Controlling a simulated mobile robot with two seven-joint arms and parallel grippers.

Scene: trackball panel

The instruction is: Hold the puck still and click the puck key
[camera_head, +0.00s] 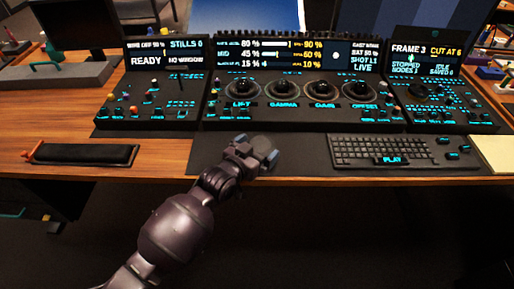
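My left gripper (268,157) is over the dark mat in front of the middle panel, left of the keyboard. Its arm comes in from the bottom left. The gripper is small and dark here, and I cannot tell whether its fingers are open or shut. A dark grey rounded shape at the gripper's end may be the puck or part of the gripper; I cannot tell which. No puck key can be made out. My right gripper is not in view.
A black keyboard (360,145) lies right of my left gripper. The middle panel (296,124) with several trackballs stands behind it, with side panels left (150,105) and right (440,90). A black wrist pad (80,155) lies on the wooden desk (50,107) at left.

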